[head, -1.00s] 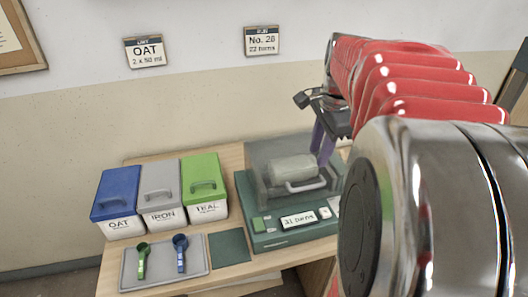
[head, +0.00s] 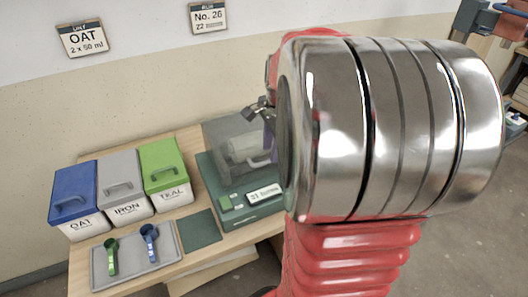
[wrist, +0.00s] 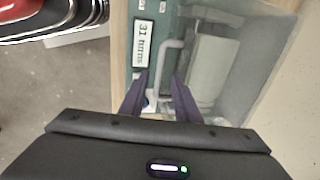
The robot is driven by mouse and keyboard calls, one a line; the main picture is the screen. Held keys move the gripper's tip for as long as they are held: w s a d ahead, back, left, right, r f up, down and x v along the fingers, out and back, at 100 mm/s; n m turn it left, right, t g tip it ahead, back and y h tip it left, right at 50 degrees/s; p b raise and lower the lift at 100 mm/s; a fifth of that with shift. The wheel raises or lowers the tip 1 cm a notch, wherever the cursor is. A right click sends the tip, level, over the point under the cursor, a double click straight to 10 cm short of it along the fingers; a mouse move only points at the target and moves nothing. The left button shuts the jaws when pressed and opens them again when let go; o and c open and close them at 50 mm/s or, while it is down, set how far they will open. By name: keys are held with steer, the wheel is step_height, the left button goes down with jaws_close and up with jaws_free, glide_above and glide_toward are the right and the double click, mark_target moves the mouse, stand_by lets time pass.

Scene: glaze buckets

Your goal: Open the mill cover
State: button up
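The mill has a green base (head: 236,190) and a see-through grey cover (head: 222,131) that is down over a pale drum (head: 240,147). In the wrist view the cover (wrist: 245,75) lies at right, and its light grey bar handle (wrist: 168,65) runs down towards my gripper (wrist: 160,88). My gripper's purple fingers are apart, with the handle's lower end showing between them. I cannot tell whether they touch it. In the head view my arm hides most of my gripper and the mill's right side. The mill's display (wrist: 143,43) reads 31 turns.
Blue OAT (head: 75,197), grey IRON (head: 122,182) and green TEAL (head: 165,170) buckets stand left of the mill, lids on. A tray (head: 165,262) holds a green scoop (head: 111,255) and a blue scoop (head: 150,243). A dark green mat (head: 199,229) lies bare beside the mill.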

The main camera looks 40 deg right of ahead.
steer(key=shift+w+f, duration=0.15)
steer(key=shift+f, duration=0.65)
steer(key=shift+w+f, duration=0.15)
steer(key=shift+f, duration=0.65)
steer(key=shift+c, duration=0.5)
steer(key=shift+d, duration=0.1)
jaws_close()
